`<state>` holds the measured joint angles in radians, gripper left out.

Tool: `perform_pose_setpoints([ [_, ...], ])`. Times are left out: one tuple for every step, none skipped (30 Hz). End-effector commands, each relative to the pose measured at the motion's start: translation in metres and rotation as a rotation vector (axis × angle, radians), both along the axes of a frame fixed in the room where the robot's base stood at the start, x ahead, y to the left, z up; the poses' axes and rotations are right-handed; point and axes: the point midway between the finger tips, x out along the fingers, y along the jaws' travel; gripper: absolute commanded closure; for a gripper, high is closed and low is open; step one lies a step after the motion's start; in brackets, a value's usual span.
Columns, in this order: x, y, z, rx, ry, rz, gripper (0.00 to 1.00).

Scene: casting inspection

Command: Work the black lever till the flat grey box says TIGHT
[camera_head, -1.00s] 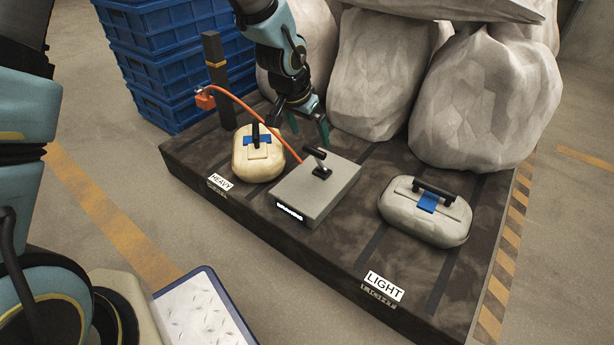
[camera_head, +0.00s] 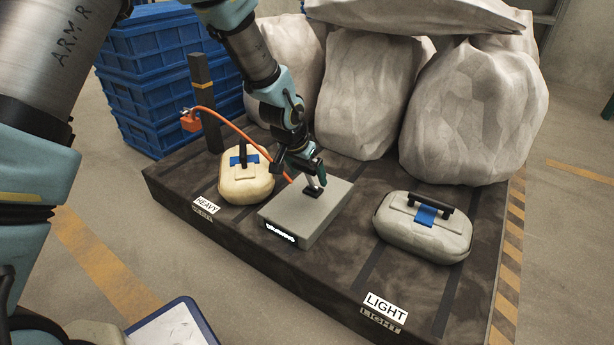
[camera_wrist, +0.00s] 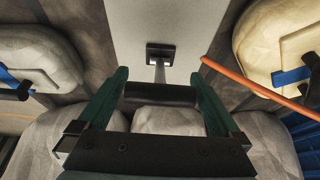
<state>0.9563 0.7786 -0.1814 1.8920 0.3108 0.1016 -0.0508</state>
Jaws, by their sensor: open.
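The flat grey box (camera_head: 290,219) sits on the dark platform between two cases. Its small front display (camera_head: 281,233) shows white letters on black, too small to read surely. The black lever rises from a base (camera_head: 313,192) on the box top; my gripper hides most of it in the head view. In the wrist view, the lever's crossbar (camera_wrist: 160,95) lies between my gripper's green fingers (camera_wrist: 159,78). The fingers stand apart on either side of the bar, open and not closed on it. The lever's stem (camera_wrist: 159,73) joins a dark base on the box (camera_wrist: 140,22).
A cream case (camera_head: 245,187) stands left by the HEAVY label, a grey case (camera_head: 425,240) right by the LIGHT label. An orange hose (camera_head: 235,127) runs from a dark post (camera_head: 207,105) to the box. Large pale sacks (camera_head: 470,110) stand behind; blue crates (camera_head: 165,75) are at left.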

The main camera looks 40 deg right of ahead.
Motion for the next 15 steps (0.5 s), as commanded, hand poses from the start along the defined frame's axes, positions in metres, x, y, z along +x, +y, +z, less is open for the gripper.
perform_pose_setpoints([
  [0.0001, -0.0003, -0.0004, 0.0, 0.0, 0.0, 0.0],
  [0.0001, -0.0002, -0.0003, 0.0, 0.0, 0.0, 0.0],
  [0.0, -0.0002, -0.0001, 0.0, 0.0, 0.0, 0.0],
  [0.0002, -0.0002, 0.0, 0.0, 0.0, 0.0, 0.0],
  [0.0, -0.0001, -0.0001, 0.0, 0.0, 0.0, 0.0],
  [0.0001, -0.0001, -0.0001, 0.0, 0.0, 0.0, 0.0],
  [0.0001, -0.0001, 0.0, 0.0, 0.0, 0.0, 0.01],
  [0.0, -0.0001, 0.0, 0.0, 0.0, 0.0, 0.05],
  [0.0, 0.0, 0.0, 0.0, 0.0, 0.0, 0.09],
  [0.0, 0.0, 0.0, 0.0, 0.0, 0.0, 0.12],
  [0.0, 0.0, 0.0, 0.0, 0.0, 0.0, 0.16],
  [0.0, 0.0, 0.0, 0.0, 0.0, 0.0, 0.2],
  [0.0, 0.0, 0.0, 0.0, 0.0, 0.0, 0.24],
  [0.0001, 0.0001, 0.0001, 0.0, 0.0, 0.0, 0.27],
  [0.0, 0.0, 0.0001, 0.0, 0.0, 0.0, 0.31],
])
